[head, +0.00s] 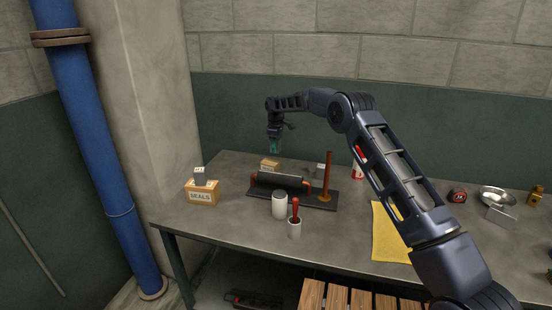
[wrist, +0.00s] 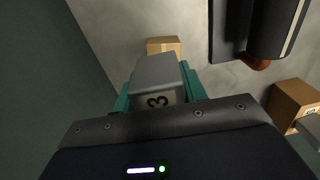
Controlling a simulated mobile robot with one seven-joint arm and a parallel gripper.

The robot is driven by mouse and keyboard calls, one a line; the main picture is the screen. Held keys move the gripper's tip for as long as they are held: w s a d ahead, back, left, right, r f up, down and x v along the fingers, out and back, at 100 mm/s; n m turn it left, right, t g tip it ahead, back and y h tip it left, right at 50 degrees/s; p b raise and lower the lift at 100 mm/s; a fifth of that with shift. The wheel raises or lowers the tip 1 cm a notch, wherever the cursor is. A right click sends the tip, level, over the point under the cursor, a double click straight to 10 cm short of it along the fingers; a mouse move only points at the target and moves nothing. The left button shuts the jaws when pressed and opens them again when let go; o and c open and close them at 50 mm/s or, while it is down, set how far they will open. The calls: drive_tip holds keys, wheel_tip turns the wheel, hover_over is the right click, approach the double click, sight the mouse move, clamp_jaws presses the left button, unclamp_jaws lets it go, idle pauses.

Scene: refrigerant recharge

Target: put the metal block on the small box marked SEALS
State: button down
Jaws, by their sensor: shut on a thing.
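My gripper (head: 274,146) is above the back of the bench, near the wall, and points down. In the wrist view it is shut on a grey metal block (wrist: 158,78) marked 3, held between teal fingers. The small orange-brown box marked SEALS (head: 202,197) stands at the bench's left end, to the left and front of my gripper.
A second small cardboard box (head: 270,164) stands near the wall below my gripper. A dark tray (head: 322,202) with a roller and brown post lies mid-bench, a grey block (head: 319,170) behind it.

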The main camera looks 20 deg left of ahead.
sight(276, 163)
drive_tip(key=shift+f, duration=2.95)
drive_tip(key=shift+f, duration=0.15)
drive_tip(key=c, duration=0.8)
unclamp_jaws()
wheel_tip(276, 163, up, 12)
drive_tip(key=shift+r, duration=0.1)
